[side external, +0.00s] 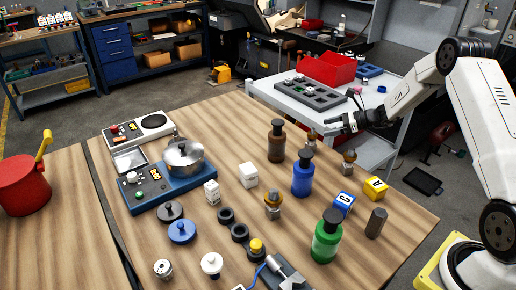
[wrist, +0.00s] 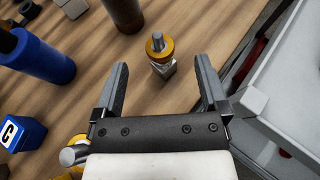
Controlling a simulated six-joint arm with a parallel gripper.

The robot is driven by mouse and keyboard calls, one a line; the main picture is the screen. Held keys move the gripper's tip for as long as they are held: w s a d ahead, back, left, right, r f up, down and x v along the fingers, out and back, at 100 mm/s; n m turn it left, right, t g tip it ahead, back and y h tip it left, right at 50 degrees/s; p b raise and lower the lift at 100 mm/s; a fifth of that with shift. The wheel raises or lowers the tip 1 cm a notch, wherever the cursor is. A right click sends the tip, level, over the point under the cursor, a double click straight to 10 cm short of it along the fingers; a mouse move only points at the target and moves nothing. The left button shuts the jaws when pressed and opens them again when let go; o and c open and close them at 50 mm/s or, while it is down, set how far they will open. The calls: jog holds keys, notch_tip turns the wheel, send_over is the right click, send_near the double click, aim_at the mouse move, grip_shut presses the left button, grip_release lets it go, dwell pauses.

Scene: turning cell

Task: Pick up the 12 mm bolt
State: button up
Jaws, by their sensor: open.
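Several upright metal pieces with a stud and a brass-coloured ring stand on the wooden table; I cannot tell by size which is the 12 mm bolt. In the side view one stands behind the blue bottle (side external: 311,137), one right of it (side external: 348,163) and one left of it (side external: 272,204). In the wrist view, one such ringed piece (wrist: 161,54) stands ahead, between the lines of my open fingers, not gripped. Another ringed piece (wrist: 74,157) is partly hidden at the lower left, beside the gripper mount. My gripper (side external: 345,121) is open and empty, above the table's back right edge.
A blue bottle (side external: 302,178), a brown bottle (side external: 276,145) and a green bottle (side external: 326,240) stand near the pieces. Blue (side external: 342,204) and yellow (side external: 375,188) lettered cubes lie to the right. A grey cart (side external: 270,92) with a red bin (side external: 328,69) stands behind.

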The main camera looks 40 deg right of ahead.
aim_at(314, 135)
notch_tip(314, 135, down, 2)
jog(key=shift+x, duration=3.9)
